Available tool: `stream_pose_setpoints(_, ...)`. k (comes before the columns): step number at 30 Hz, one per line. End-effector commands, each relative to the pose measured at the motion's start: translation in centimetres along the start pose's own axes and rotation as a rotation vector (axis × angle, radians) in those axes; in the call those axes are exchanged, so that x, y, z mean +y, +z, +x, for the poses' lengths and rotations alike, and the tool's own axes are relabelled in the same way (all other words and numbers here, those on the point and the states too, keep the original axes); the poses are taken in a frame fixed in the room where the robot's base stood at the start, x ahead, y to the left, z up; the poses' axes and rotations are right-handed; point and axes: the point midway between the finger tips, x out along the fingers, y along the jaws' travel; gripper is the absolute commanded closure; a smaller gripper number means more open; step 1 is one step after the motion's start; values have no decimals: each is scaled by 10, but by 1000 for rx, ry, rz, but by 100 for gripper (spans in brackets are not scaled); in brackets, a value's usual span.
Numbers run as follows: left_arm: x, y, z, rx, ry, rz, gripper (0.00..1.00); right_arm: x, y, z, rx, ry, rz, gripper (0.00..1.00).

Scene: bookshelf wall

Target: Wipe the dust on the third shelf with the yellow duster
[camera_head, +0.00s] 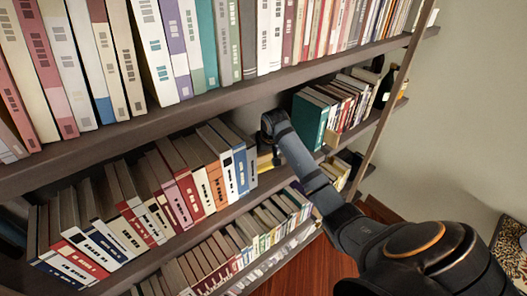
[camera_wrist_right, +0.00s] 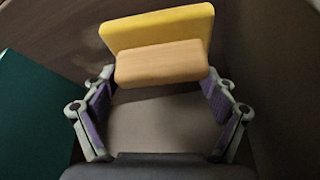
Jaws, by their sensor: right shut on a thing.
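The yellow duster (camera_wrist_right: 155,30) shows in the right wrist view, with a pale wooden block handle (camera_wrist_right: 160,63). My right gripper (camera_wrist_right: 160,80) has its two fingers at the ends of the handle and is shut on the duster. In the head view my right arm reaches into a gap between books on the middle visible shelf (camera_head: 110,180). A bit of the duster (camera_head: 264,161) shows there below the wrist; the fingers are mostly hidden. A faint pale patch (camera_wrist_right: 92,42), possibly dust, lies left of the duster in the wrist view. My left gripper is not in view.
A row of books (camera_head: 190,170) stands left of the gap and a dark green book (camera_head: 310,120) right of it. The green book (camera_wrist_right: 30,115) is close at left in the wrist view. The shelf above (camera_head: 200,105) hangs over the gap. A dark bottle (camera_head: 386,88) stands farther right.

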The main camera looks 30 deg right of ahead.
Motion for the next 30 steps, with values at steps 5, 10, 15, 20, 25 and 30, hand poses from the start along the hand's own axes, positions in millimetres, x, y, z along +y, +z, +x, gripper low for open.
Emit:
stream_pose_setpoints(5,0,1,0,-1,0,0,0,0,0,0,0,0,0,75)
stream_pose_setpoints(10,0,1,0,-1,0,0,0,0,0,0,1,-1,0,75)
stream_pose_setpoints(15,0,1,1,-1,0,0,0,0,1,2,0,-1,0,75)
stream_pose_setpoints(20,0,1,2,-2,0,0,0,0,2,4,1,-1,0,75)
stream_pose_setpoints(25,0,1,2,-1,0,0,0,0,3,8,1,-1,0,75)
stream_pose_setpoints(30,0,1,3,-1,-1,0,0,0,5,11,0,-1,0,75)
